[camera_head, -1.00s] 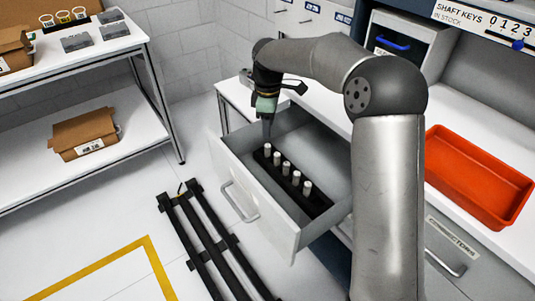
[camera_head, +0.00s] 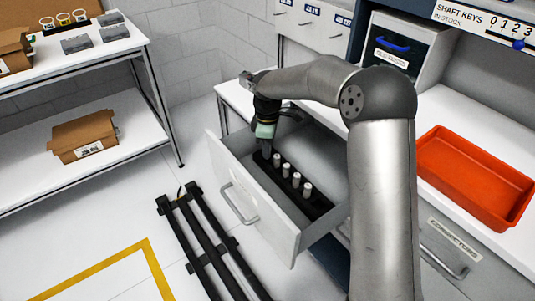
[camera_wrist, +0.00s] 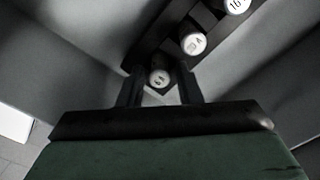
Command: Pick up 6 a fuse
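Several white cylindrical fuses stand upright in a row on a black holder strip (camera_head: 318,207) in the open drawer. My gripper (camera_head: 266,150) is lowered over the far end of the row and hides the end fuse in the head view. In the wrist view my gripper (camera_wrist: 162,86) is open, with one finger on each side of the end fuse (camera_wrist: 160,77), whose top seems to read 6. I cannot tell whether the fingers touch it. The neighbouring fuse (camera_wrist: 193,42) and another fuse (camera_wrist: 236,4) stand beyond it.
The grey drawer (camera_head: 281,232) has walls close around the strip. A red-orange tray (camera_head: 475,165) is on the white bench at right. A shelf unit (camera_head: 100,142) with boxes stands at left. Black rails (camera_head: 208,245) lie on the floor.

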